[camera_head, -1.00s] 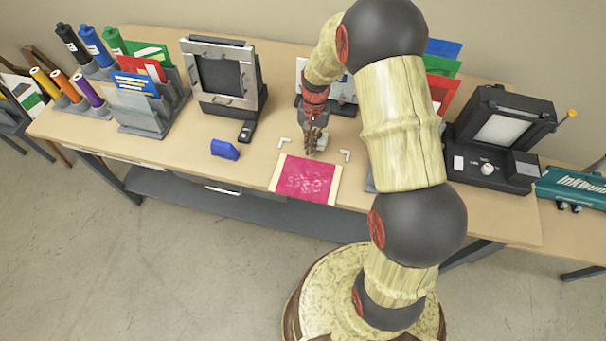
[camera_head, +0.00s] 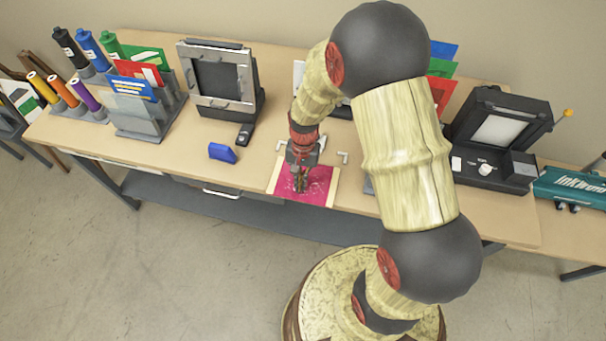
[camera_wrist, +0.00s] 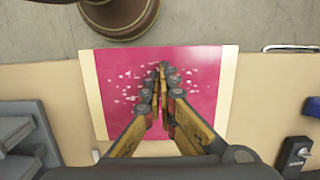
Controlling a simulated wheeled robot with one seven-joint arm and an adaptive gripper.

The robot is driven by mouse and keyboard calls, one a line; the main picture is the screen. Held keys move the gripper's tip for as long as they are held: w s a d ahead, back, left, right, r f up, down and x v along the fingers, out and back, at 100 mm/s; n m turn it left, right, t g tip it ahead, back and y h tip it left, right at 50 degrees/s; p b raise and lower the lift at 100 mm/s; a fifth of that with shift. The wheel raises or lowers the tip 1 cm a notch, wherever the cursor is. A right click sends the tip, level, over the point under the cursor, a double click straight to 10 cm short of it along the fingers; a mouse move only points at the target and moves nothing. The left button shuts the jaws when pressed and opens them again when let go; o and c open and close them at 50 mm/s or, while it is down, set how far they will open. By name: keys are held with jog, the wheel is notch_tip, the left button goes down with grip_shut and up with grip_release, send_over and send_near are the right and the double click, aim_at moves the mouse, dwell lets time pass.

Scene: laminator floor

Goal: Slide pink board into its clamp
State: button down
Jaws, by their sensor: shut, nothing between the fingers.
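The pink board (camera_head: 319,184) lies flat at the table's front edge, with pale strips along its two sides and light specks on its face. In the wrist view the pink board (camera_wrist: 206,75) fills the middle, and its far end reaches the table edge or past it. My gripper (camera_head: 300,186) is over the board, pointing down. In the wrist view my gripper (camera_wrist: 163,68) has its fingers together, with nothing between them. I cannot tell whether the fingertips touch the board. White corner marks (camera_head: 342,157) lie behind the board. The clamp is not clearly seen; my arm hides part of the table behind.
A blue block (camera_head: 222,153) lies left of the board. A framed upright device (camera_head: 222,78) and a file rack (camera_head: 143,118) stand further left. A black machine (camera_head: 497,138) stands right. Bare table lies between the blue block and the board.

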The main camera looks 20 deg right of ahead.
jog(key=shift+f, duration=0.35)
jog(key=shift+s+f, duration=0.1)
jog(key=shift+w+d, duration=0.85)
jog(key=shift+w, duration=0.3)
jog(key=shift+w+d, duration=0.85)
jog(key=shift+w, duration=0.3)
jog(key=shift+w+d+r+p, duration=0.1)
jog(key=shift+w+r+p, duration=0.1)
jog(key=shift+r+p, duration=0.65)
notch_tip(320, 180, up, 11)
jog(key=w+d, duration=0.1)
jog(key=shift+w+f, duration=0.15)
jog(key=shift+w, duration=0.1)
